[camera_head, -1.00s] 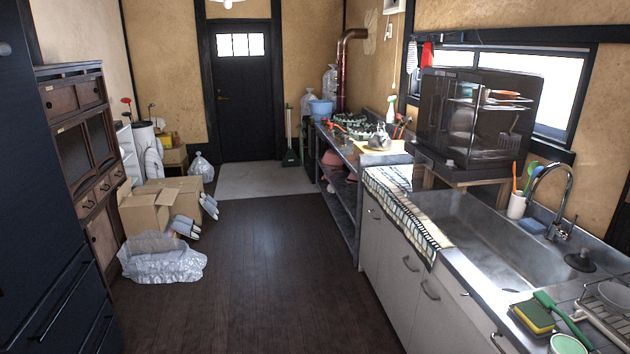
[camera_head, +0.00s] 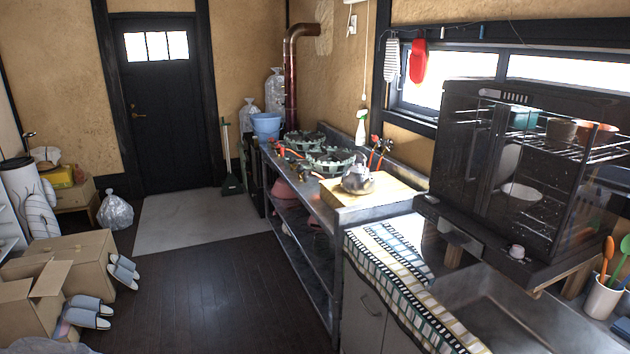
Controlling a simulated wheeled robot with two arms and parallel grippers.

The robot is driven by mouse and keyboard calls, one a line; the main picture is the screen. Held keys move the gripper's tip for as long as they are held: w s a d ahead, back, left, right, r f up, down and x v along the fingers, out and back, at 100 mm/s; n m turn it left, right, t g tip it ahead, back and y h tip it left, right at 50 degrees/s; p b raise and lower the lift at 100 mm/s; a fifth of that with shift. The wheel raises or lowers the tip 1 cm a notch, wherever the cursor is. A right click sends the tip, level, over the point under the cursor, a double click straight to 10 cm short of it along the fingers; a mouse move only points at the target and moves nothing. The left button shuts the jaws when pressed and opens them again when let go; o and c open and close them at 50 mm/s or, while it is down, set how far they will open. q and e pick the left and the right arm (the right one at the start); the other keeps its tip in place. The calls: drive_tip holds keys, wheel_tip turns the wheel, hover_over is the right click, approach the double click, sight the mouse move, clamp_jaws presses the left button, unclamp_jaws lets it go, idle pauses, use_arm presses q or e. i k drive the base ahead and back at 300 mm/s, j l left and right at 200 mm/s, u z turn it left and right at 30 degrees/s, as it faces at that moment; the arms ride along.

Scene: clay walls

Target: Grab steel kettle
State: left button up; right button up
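The steel kettle (camera_head: 357,179) is a small grey metal pot with a handle on top. It stands upright on a pale wooden board (camera_head: 393,193) at the near end of the steel stove counter (camera_head: 350,211). Nothing is touching it from above. Neither of my grippers shows in the head view.
A dark dish cabinet (camera_head: 470,170) stands right of the kettle, above the sink (camera_head: 520,310). A checked towel (camera_head: 405,280) hangs over the counter edge. Green gas burners (camera_head: 328,158) sit behind the kettle. Cardboard boxes (camera_head: 75,260) and slippers (camera_head: 88,312) lie at the left; the dark floor (camera_head: 210,290) between is clear.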

sight(352, 183)
drive_tip(key=i+z, duration=0.45)
drive_tip(key=i, duration=0.65)
drive_tip(key=i+j+z, duration=0.15)
drive_tip(key=i+j, duration=0.15)
drive_tip(key=i+j+z, duration=0.1)
drive_tip(key=i+j, duration=0.15)
drive_tip(key=j, duration=0.2)
drive_tip(key=i+j+z, duration=0.15)
drive_tip(key=j, duration=0.3)
drive_tip(key=i+j+z, duration=0.1)
drive_tip(key=i+j, duration=0.25)
drive_tip(key=j, duration=0.1)
